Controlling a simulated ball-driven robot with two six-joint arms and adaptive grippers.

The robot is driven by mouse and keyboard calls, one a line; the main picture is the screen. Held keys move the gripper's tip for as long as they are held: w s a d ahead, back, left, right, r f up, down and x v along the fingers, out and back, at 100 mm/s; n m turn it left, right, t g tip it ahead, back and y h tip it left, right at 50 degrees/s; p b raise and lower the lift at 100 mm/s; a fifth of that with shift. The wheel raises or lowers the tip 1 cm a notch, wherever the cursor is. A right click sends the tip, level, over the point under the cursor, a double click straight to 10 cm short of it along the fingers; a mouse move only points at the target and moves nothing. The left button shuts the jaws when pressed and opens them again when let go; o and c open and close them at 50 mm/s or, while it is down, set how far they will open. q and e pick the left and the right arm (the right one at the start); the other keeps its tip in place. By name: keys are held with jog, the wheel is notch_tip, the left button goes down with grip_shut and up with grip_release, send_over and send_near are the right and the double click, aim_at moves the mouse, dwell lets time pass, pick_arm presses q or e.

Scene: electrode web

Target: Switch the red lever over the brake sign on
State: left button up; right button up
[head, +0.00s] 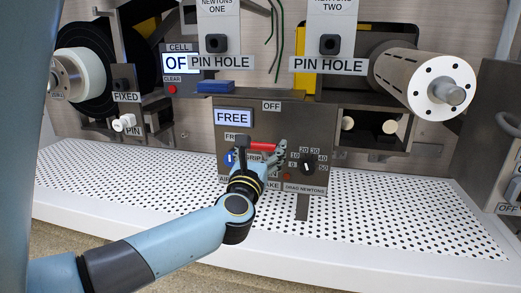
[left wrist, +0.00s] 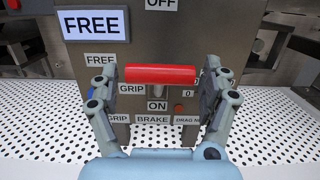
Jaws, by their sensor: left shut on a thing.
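The red lever (head: 262,145) is a red bar on the grey panel, lying level between an OFF label (head: 271,106) above and an ON label (left wrist: 157,106) below. The brake sign (left wrist: 152,120) is under the ON label; my wrist partly hides it in the head view. My left gripper (head: 260,151) is at the panel with a finger at each end of the lever. In the left wrist view the red lever (left wrist: 160,74) spans between the fingers of my left gripper (left wrist: 158,84), which is shut on it. My right gripper is not in view.
A FREE display (head: 235,118) is on the panel, left of the OFF label. A drag dial (head: 308,163) is close to the right of the gripper. A white perforated shelf (head: 390,205) lies below. A large roller (head: 428,82) juts out at right.

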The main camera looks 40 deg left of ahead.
pick_arm(q)
jog(key=shift+f, duration=0.4)
jog(key=o, duration=1.6)
jog(key=shift+w, duration=0.15)
jog(key=shift+r, duration=0.1)
jog(key=v, duration=1.2)
jog(key=shift+c, duration=0.4)
